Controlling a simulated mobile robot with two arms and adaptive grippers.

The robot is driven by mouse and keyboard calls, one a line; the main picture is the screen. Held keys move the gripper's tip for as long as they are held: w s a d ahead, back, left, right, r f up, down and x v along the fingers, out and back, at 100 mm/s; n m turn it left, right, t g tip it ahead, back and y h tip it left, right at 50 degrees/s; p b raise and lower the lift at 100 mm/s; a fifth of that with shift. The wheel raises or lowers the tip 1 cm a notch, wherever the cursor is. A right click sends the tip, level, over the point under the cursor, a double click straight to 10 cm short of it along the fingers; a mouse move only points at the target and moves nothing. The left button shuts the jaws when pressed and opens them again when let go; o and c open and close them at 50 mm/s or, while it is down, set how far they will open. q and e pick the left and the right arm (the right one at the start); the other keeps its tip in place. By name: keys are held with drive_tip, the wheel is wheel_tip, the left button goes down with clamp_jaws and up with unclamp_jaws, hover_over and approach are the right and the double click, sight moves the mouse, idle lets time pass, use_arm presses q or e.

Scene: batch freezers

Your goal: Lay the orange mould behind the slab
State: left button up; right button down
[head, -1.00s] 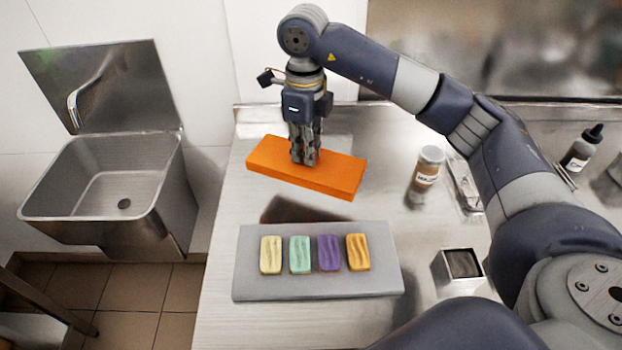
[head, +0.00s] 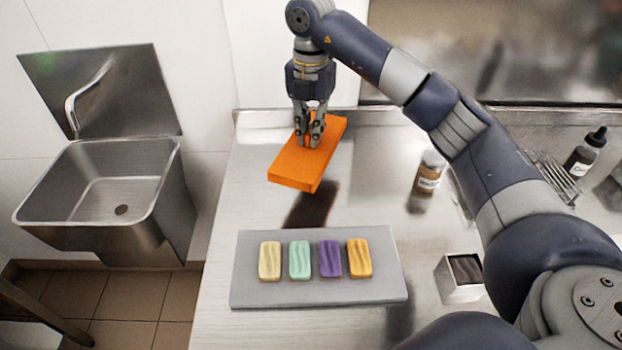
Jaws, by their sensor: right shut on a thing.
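The orange mould (head: 297,168) is a flat rectangular block. My right gripper (head: 309,143) is shut on it and holds it above the steel table, behind the slab, with a dark shadow below. The mould's long side now runs from near left to far right. The grey slab (head: 318,294) lies flat on the table in front, with several coloured bars in a row on it: cream (head: 270,261), mint (head: 300,260), purple (head: 330,259) and orange-yellow (head: 359,258). My left gripper is not in view.
A labelled jar (head: 430,171) stands right of the mould, beneath my right arm. A small open metal box (head: 460,278) stands right of the slab. A dark bottle (head: 585,152) is at far right. A steel sink (head: 115,195) is left. Table left of the mould is clear.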

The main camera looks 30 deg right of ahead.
wheel_tip(320, 180, down, 10)
drive_tip(key=shift+r+p, duration=0.2)
drive_tip(key=shift+p, duration=0.9)
drive_tip(key=shift+f, duration=0.1)
drive_tip(key=c, duration=2.1)
unclamp_jaws()
drive_tip(key=shift+f, duration=0.1)
drive_tip(key=o, duration=0.4)
drive_tip(key=shift+o, duration=0.2)
